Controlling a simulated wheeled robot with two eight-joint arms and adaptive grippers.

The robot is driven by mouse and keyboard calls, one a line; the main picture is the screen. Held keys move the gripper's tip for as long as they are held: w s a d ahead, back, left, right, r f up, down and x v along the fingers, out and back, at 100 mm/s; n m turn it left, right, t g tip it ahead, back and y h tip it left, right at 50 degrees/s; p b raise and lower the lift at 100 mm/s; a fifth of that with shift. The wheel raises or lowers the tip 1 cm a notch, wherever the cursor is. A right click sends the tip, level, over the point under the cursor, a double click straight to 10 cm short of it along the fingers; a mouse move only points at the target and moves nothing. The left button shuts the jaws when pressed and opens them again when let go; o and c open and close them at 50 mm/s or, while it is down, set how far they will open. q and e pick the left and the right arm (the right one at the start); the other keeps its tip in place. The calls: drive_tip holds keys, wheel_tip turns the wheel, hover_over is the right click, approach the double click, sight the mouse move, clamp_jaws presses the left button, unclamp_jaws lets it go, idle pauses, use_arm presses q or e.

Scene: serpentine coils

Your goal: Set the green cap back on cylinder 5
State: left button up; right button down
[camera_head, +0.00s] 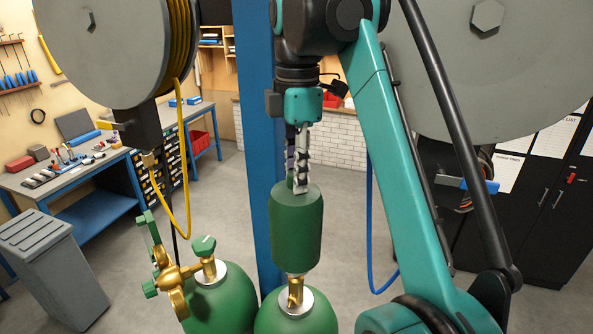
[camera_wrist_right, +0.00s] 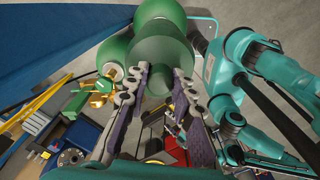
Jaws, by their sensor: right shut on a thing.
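The green cap (camera_head: 296,228) hangs upright from my right gripper (camera_head: 296,184), whose fingers are shut on its top end. In the right wrist view the cap (camera_wrist_right: 162,52) lies between the two fingertips (camera_wrist_right: 160,80). Straight below the cap, a green cylinder (camera_head: 296,322) has a bare brass valve (camera_head: 295,292) on a pale collar. The valve shows under the cap's lower edge; whether its top is inside the cap is hidden. No number is visible, so I cannot tell whether this is cylinder 5. My left gripper is not in view.
A second green cylinder (camera_head: 222,305) stands close on the left, with a brass regulator (camera_head: 172,283) and green knobs. A blue post (camera_head: 259,130) rises just behind. A hose reel (camera_head: 105,45) hangs at upper left, its yellow hose (camera_head: 186,190) dangling near the regulator.

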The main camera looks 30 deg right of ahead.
sight(297, 208)
drive_tip(key=shift+f+b, duration=2.95)
drive_tip(key=shift+f, duration=1.6)
drive_tip(key=shift+f+b, duration=2.1)
drive_tip(key=shift+f, duration=0.85)
drive_tip(key=shift+s+f, duration=0.1)
drive_tip(key=shift+f, duration=0.05)
drive_tip(key=c, duration=1.2)
unclamp_jaws()
drive_tip(key=shift+d+r, duration=0.1)
drive_tip(key=shift+r, duration=3.6)
